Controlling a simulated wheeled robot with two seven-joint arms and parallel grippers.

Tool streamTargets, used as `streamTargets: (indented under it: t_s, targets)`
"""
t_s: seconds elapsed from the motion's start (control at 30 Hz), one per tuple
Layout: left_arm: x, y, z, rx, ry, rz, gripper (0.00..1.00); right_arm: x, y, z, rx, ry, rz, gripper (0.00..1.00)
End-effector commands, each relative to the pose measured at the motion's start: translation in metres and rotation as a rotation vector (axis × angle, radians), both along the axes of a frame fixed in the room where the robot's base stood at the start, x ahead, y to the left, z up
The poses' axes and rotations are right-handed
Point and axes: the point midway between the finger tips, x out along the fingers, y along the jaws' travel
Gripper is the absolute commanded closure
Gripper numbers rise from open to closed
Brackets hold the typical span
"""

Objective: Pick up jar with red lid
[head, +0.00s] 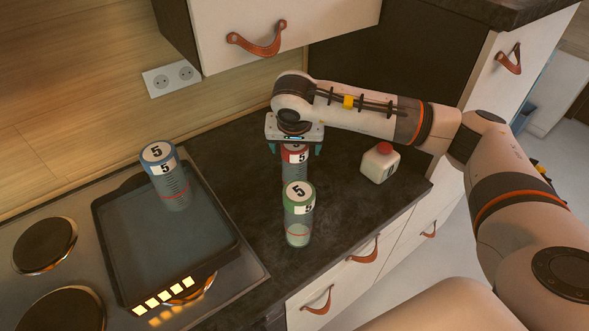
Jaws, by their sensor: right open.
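The jar with the red lid (296,157) stands upright on the dark countertop, marked with a 5. Its top is partly hidden by my right gripper (294,148), and its lower part is hidden behind the green-lidded jar. My right gripper is open and points down over the red-lidded jar, with its teal fingers on either side of the jar's top. I cannot tell whether the fingers touch it. My left gripper is not in view.
A green-lidded jar (299,215) stands just in front of the red one. A blue-lidded jar (170,180) stands on a dark tray (130,237) on the stove. A white bottle with a red cap (380,163) stands to the right. A cabinet (275,32) hangs above.

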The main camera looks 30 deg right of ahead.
Motion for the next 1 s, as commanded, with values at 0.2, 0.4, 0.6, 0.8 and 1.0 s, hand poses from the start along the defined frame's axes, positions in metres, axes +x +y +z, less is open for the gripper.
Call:
streamTargets:
  t_s: [0.2, 0.4, 0.6, 0.8, 1.0]
  targets:
    - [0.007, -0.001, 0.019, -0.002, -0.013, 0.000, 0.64, 0.010, -0.003, -0.028, 0.000, 0.003, -0.002, 0.19]
    - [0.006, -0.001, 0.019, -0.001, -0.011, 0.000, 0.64, 0.013, -0.005, -0.036, 0.000, 0.000, 0.001, 0.19]
    - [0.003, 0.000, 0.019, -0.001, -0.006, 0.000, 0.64, 0.013, -0.005, -0.035, 0.000, 0.000, 0.000, 0.32]
    - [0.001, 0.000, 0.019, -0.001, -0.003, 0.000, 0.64, 0.013, -0.005, -0.035, 0.000, 0.000, 0.000, 0.65]
    - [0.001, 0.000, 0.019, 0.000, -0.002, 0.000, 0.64, 0.013, -0.005, -0.035, 0.000, 0.000, 0.000, 0.98]
